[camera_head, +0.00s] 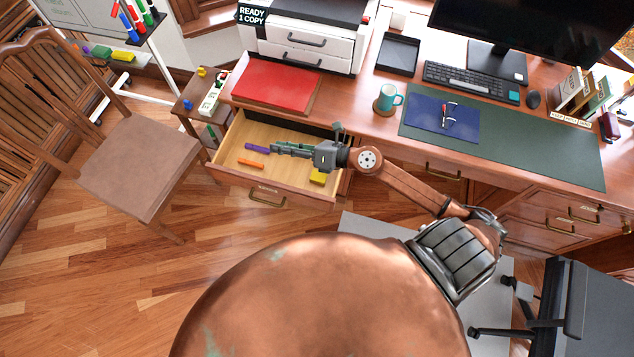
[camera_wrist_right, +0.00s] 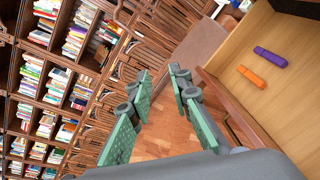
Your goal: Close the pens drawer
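The pens drawer (camera_head: 235,181) is pulled out of the wooden desk at the left. Its front has a brass handle (camera_head: 267,201) and a small label too small to read. Inside lie a purple marker (camera_head: 256,147), an orange marker (camera_head: 250,163) and a yellow item (camera_head: 318,178). My right gripper (camera_head: 275,148) shows above the open drawer, with its green-padded fingers pointing left. In the right wrist view the fingers (camera_wrist_right: 162,90) are apart with nothing between them, and the drawer's front board (camera_wrist_right: 232,105) is to their right. My left gripper is not in view.
A red folder (camera_head: 275,84) and a white printer (camera_head: 305,48) are on the desk above the drawer. A wooden chair (camera_head: 140,155) stands left of the drawer. Wood floor (camera_head: 190,260) in front of the drawer is clear. A teal mug (camera_head: 390,97) stands to the right.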

